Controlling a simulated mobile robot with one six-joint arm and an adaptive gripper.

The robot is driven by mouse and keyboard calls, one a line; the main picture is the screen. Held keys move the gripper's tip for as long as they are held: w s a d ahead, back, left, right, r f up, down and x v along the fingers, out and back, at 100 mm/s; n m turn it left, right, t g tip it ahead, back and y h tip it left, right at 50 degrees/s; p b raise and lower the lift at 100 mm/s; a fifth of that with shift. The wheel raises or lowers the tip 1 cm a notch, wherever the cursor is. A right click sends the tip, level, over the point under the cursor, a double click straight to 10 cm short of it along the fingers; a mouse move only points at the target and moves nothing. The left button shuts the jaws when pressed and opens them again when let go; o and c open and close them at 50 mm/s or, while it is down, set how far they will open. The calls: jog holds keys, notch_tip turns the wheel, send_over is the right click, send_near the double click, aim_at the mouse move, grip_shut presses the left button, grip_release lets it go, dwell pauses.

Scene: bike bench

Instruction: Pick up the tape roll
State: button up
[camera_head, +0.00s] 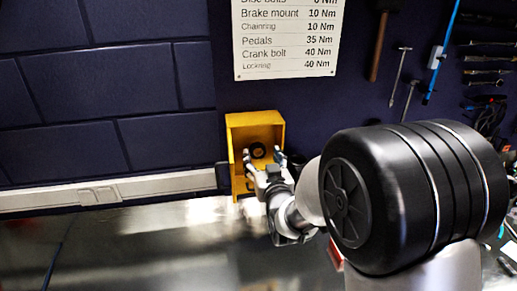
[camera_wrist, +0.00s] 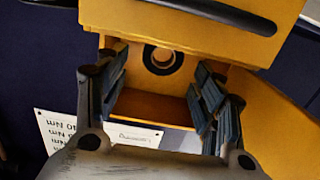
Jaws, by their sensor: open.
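The tape roll (camera_head: 258,150) is a small black ring inside a yellow box (camera_head: 254,119) that stands against the dark wall. In the wrist view the tape roll (camera_wrist: 162,58) shows its dark ring and pale centre, deep inside the yellow box (camera_wrist: 235,44). My gripper (camera_head: 263,160) is at the open front of the box. In the wrist view my gripper (camera_wrist: 160,90) is open and empty, its two fingers spread to the left and right of the roll. The roll lies beyond the fingertips, apart from them as far as I can tell.
A torque chart (camera_head: 286,40) hangs on the wall above the box. Tools such as a hammer (camera_head: 378,45) hang at the upper right. The metal bench top (camera_head: 150,245) is clear at the left. The box walls stand close around my fingers.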

aim_at(256, 145)
jog(key=shift+x, duration=3.05)
jog(key=shift+s+a+r, duration=0.1)
jog(key=shift+r, duration=0.1)
jog(key=shift+c, duration=0.2)
jog(key=c, duration=0.9)
